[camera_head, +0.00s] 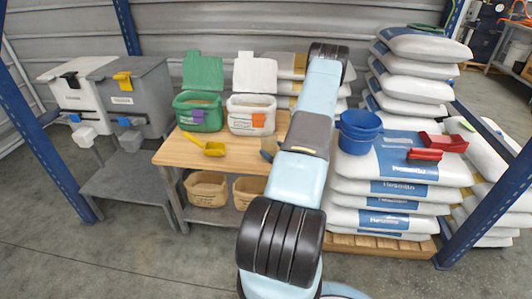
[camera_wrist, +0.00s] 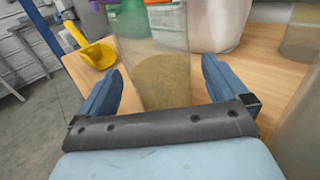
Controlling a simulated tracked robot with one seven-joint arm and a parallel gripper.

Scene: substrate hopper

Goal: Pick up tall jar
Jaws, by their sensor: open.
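The tall jar (camera_wrist: 163,80) is a clear, straight-sided container with tan grainy material in its lower part. In the wrist view it stands upright on the wooden table, between the two blue fingers of my gripper (camera_wrist: 161,72). The fingers are open, with a visible gap on each side of the jar. Its top is cut off by the frame edge. In the head view my own arm covers most of this spot. A small tan and grey patch shows beside the arm there, and I cannot tell whether it is the jar.
A yellow scoop (camera_head: 205,146) lies left on the wooden table (camera_head: 231,156). Behind are a green-lidded bin (camera_head: 200,114) and a white bin (camera_head: 250,118). Another clear container (camera_wrist: 301,42) is close right.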

